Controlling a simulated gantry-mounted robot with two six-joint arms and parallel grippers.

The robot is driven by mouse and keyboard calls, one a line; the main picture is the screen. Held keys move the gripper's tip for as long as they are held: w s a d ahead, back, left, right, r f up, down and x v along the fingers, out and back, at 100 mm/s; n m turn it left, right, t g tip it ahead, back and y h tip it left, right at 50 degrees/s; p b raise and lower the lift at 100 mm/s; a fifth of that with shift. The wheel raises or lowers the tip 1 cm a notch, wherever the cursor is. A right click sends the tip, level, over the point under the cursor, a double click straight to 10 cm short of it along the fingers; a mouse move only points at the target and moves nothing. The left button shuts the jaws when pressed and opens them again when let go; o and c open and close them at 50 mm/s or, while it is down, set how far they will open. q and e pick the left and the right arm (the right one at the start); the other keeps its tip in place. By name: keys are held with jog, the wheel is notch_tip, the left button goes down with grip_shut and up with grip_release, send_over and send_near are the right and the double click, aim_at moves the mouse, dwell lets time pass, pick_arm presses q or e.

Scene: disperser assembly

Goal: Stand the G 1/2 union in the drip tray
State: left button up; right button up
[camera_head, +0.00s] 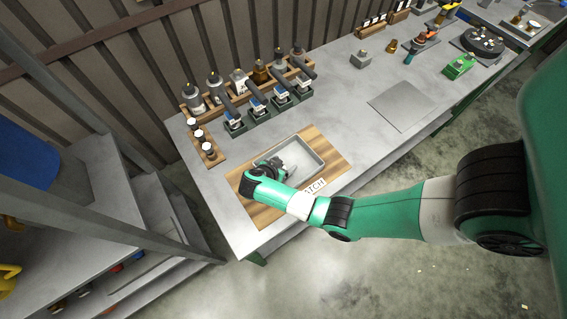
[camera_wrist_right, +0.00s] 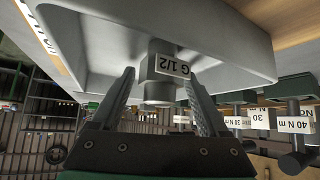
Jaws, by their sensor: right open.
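The grey drip tray (camera_head: 312,150) lies on a wooden board on the bench; its pale floor and wall fill the top of the right wrist view (camera_wrist_right: 250,62), which is seen inverted. The G 1/2 union (camera_wrist_right: 163,88), a grey cylindrical fitting with a white "G 1/2" label, appears upright with its far end against the tray floor. My right gripper (camera_wrist_right: 159,76) is open, with one finger on each side of the union; contact cannot be told. In the head view my right gripper (camera_head: 284,170) is over the tray's left part, and the union cannot be made out there. My left gripper is out of view.
The wooden board (camera_head: 325,141) bears lettering ending in "TCH". Behind it stand several labelled torque tools (camera_head: 257,104) and a rack of bottles (camera_head: 214,86). A small rack (camera_head: 206,143) is at left. A flat grey plate (camera_head: 403,106) lies right, with clear bench around it.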

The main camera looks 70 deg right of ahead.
jog(key=p+v, duration=0.3)
jog(key=v, duration=0.8)
jog(key=shift+a+r, duration=0.25)
jog(key=shift+a, duration=0.05)
jog(key=shift+w, duration=0.1)
